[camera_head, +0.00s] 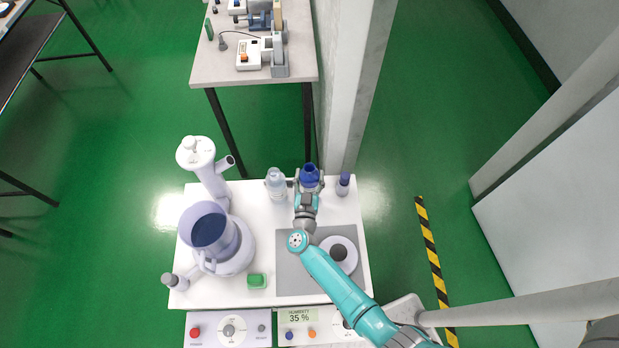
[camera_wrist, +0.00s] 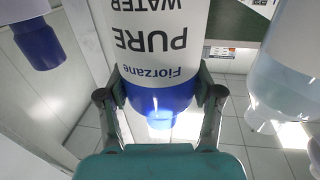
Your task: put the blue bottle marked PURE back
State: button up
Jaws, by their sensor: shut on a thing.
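The bottle marked PURE shows in the wrist view (camera_wrist: 150,45) upside down, with a white label and a blue shoulder and neck. In the head view its blue top (camera_head: 309,174) is at the far edge of the white table. My gripper (camera_head: 308,187) is shut around the blue part; in the wrist view the gripper's fingers (camera_wrist: 160,97) sit on either side of it. Whether the bottle's base touches the table is hidden.
A clear bottle (camera_head: 275,184) stands close on the left, and a blue-capped bottle (camera_head: 343,184) close on the right.

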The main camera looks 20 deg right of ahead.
jog(key=shift+f, duration=0.7)
jog(key=o, duration=1.6)
jog(key=v, duration=1.2)
